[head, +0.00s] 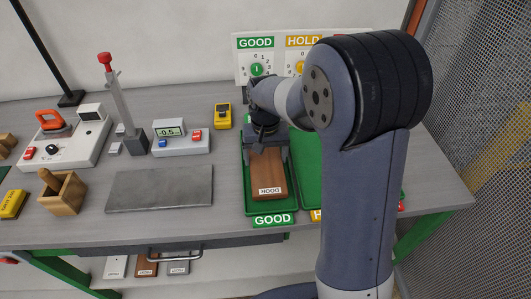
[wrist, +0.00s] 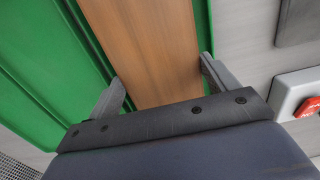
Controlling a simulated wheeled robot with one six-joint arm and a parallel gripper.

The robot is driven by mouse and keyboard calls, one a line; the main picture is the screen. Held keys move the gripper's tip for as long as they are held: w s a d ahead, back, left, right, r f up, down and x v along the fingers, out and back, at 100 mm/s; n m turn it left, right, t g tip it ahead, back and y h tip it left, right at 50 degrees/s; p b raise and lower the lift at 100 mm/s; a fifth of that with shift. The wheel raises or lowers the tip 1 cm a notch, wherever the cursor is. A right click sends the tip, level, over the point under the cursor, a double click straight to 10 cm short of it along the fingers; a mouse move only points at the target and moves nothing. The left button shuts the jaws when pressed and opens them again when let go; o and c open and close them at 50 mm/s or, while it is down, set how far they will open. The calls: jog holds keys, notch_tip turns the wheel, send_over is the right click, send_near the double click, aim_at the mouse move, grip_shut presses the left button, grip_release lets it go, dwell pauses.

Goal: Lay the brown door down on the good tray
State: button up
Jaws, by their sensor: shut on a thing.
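The brown door (head: 268,178) lies flat within the outline of the green good tray (head: 289,190), its DOOR label toward the tray's front edge. I cannot tell whether it rests on the tray floor or hangs slightly above. My gripper (head: 266,148) is over the door's far part, pointing down. In the wrist view, the fingers of my gripper (wrist: 163,85) stand on both long sides of the wood-grained door (wrist: 150,45), shut on it. Green tray surface (wrist: 50,50) shows beside it. The door's far end is hidden by my gripper in the head view.
A second green tray (head: 308,160) stands right of the good tray, partly behind my arm. A sign board (head: 243,62) with GOOD and HOLD dials stands behind. Left are a grey plate (head: 160,188), a meter box (head: 182,142) and a yellow device (head: 222,116).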

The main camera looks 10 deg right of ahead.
jog(key=shift+f, duration=0.45)
jog(key=shift+f+b, duration=0.35)
jog(key=shift+f, duration=0.05)
jog(key=o, duration=1.1)
jog(key=shift+r, duration=0.1)
notch_tip(320, 180, up, 11)
jog(key=shift+f, duration=0.15)
